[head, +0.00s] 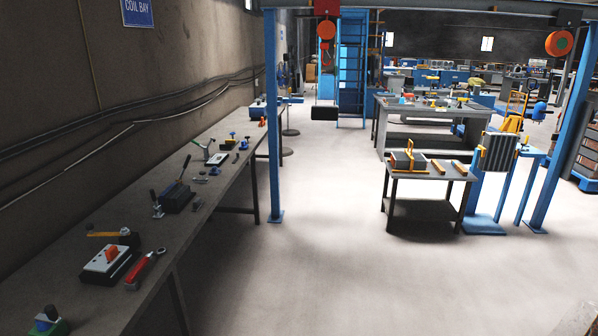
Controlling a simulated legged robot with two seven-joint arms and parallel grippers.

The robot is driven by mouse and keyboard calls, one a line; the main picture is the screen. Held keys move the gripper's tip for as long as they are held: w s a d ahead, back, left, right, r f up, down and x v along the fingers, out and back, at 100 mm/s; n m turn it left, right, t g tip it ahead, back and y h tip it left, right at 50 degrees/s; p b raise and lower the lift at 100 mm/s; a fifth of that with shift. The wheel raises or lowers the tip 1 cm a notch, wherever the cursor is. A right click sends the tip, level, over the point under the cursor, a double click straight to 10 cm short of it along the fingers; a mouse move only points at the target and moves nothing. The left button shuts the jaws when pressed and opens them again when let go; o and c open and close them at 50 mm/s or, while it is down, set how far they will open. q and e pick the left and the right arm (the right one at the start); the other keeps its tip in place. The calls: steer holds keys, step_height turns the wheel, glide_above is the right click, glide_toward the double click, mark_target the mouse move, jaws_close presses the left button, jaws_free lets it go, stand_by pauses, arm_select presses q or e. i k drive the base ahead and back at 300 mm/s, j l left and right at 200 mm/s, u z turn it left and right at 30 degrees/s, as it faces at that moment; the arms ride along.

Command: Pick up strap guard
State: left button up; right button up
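I cannot tell for sure which thing is the strap guard. On a small grey table (432,175) at right of centre lies a grey block (403,160) with a yellow-orange strap or handle around it. Two short yellow-orange bars lie beside it on the same tabletop, one near the middle (438,166) and one near the right edge (459,167); either may be a strap guard. The table stands well ahead of me across open floor. Neither of my grippers shows in the head view.
A long workbench (205,190) with several tools runs along the left wall. A blue gantry post (273,120) stands at its edge, another (562,130) at the right. A blue stand (485,222) adjoins the small table. The floor (320,270) ahead is clear.

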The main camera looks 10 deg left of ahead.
mark_target(197, 203)
steer(key=i+u, duration=0.1)
steer(key=i, duration=0.55)
steer(key=i+u, duration=0.1)
steer(key=i, duration=0.6)
steer(key=i+l+u, duration=0.1)
steer(key=i, duration=0.55)
steer(key=i+l+u, duration=0.1)
steer(key=i, duration=0.55)
steer(key=l, duration=0.1)
